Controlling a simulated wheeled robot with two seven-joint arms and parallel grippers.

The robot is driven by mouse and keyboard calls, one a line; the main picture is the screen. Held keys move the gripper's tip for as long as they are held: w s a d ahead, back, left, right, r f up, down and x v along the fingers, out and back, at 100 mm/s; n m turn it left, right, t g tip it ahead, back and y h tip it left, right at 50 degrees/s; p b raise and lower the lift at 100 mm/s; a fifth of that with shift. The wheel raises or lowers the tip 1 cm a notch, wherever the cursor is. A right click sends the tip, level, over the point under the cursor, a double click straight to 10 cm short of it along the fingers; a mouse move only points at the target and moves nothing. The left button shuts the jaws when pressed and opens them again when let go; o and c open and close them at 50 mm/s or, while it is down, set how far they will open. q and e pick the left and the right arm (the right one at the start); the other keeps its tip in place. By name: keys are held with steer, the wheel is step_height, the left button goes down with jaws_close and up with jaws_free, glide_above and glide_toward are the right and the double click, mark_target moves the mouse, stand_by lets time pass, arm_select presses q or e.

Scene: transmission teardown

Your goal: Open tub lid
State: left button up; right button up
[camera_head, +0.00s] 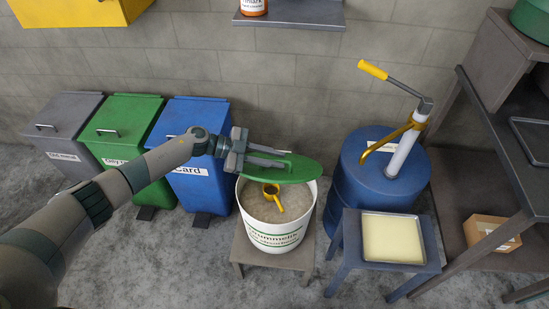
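The white tub (272,236) with green lettering stands on a small grey stool. Its green lid (302,170) is raised and tilted above the back of the rim, so the mouth is open at the front. Inside are pale granules (257,205) and a yellow scoop (273,198). My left gripper (283,158) reaches in from the left at the lid's upper side. Its two fingers are at the lid and appear to hold it; the exact contact is partly hidden. My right gripper is not in view.
Grey, green and blue lidded bins (197,185) stand left of the tub. A blue drum (365,185) with a hand pump is close on the right, behind a stool with a cream-filled tray (392,239). A wall shelf (290,16) hangs above.

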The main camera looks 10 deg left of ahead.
arm_select(q)
steer(key=shift+a+r, duration=0.1)
steer(key=shift+a, duration=0.05)
